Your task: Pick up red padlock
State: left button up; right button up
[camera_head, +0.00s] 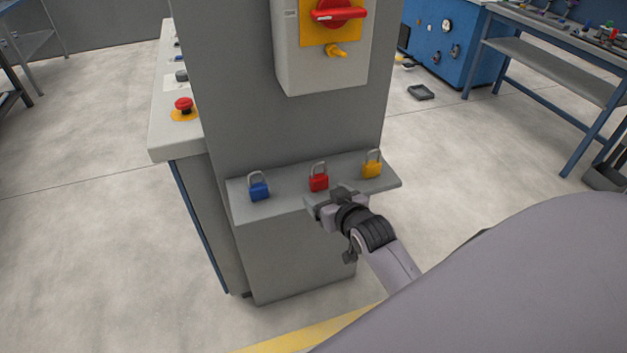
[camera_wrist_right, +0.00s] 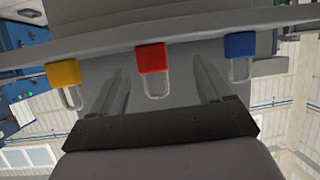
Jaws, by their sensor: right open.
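The red padlock (camera_head: 319,182) stands upright on a narrow grey shelf (camera_head: 285,201), between a blue padlock (camera_head: 259,190) on the left and a yellow padlock (camera_head: 372,168) on the right. My right gripper (camera_head: 325,203) is at the shelf's front edge, just in front of the red padlock. In the right wrist view, the fingers (camera_wrist_right: 165,85) are open, with the red padlock (camera_wrist_right: 152,60) between their directions and its shackle pointing toward the palm. That view shows the scene upside down. Contact between fingers and padlock cannot be made out. My left gripper is not in view.
A grey panel rises behind the shelf, carrying a box with a red rotary switch (camera_head: 339,12). A red emergency button (camera_head: 183,105) sits on the console at left. The blue and yellow padlocks stand close on either side. The floor right of the shelf is clear.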

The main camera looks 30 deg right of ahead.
aim_at(321, 181)
jog(key=shift+w+d+r, duration=0.25)
jog(key=shift+w+r, duration=0.05)
jog(key=shift+w, duration=0.2)
jog(key=shift+w+d+r, duration=0.2)
jog(key=shift+w+r, duration=0.05)
jog(key=shift+w, duration=0.2)
jog(key=shift+d+b+x, duration=0.15)
jog(key=shift+d+x, duration=0.05)
jog(key=shift+x, duration=1.55)
jog(key=shift+d+b+x, duration=0.15)
jog(key=shift+x, duration=1.55)
jog(key=c, duration=1.1)
